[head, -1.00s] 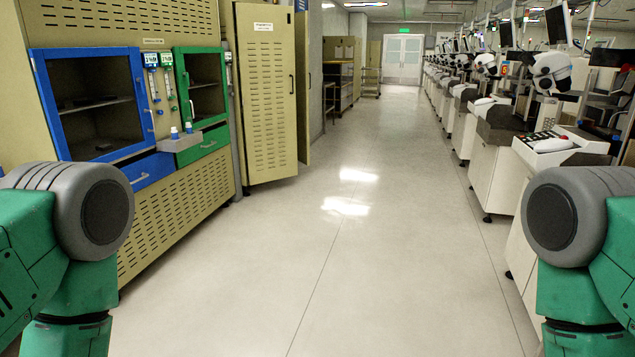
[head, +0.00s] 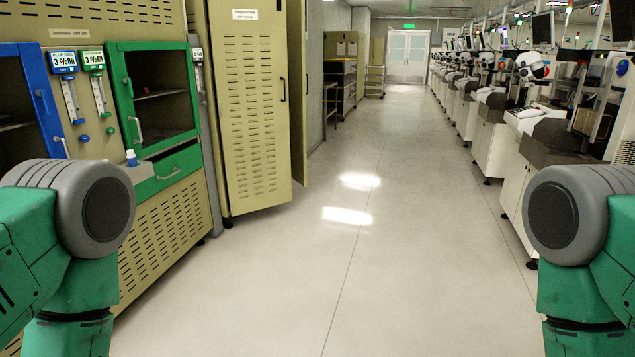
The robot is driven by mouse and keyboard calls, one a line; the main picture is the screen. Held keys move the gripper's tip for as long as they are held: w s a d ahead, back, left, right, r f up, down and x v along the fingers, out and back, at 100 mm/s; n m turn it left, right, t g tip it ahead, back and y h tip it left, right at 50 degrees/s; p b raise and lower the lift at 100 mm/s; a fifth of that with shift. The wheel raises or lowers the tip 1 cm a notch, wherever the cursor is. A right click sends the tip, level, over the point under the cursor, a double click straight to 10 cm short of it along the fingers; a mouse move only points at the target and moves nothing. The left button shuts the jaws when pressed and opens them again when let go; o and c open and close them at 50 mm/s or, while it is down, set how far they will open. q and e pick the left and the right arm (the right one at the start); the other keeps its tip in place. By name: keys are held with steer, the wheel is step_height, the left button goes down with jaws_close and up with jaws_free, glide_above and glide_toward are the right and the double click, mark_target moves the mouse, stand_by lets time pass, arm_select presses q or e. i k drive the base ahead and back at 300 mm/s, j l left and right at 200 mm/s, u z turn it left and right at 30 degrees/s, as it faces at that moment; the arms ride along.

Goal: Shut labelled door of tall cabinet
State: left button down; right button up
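The tall beige cabinet (head: 200,47) stands on the left, past the dry cabinets. Its slotted door (head: 255,110) bears a white label (head: 245,14) near the top and a dark handle (head: 283,89) near its right edge. This door stands at an angle and looks ajar, though how wide its gap is I cannot tell. A second beige door panel (head: 299,95) stands out just beyond it, seen nearly edge-on. My green and grey arm parts show at both lower corners, well short of the cabinet. Neither gripper is in view.
The dry cabinet unit with a blue-framed door (head: 45,100) and a green-framed door (head: 152,95) lines the near left. White bonding machines (head: 500,150) line the right. The pale floor aisle (head: 370,220) between is clear, leading to white double doors (head: 408,55).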

mark_target(249, 38)
steer(key=i, duration=4.1)
steer(key=i+z, duration=0.15)
steer(key=i, duration=0.45)
steer(key=i+j+z, duration=0.2)
steer(key=i, duration=0.4)
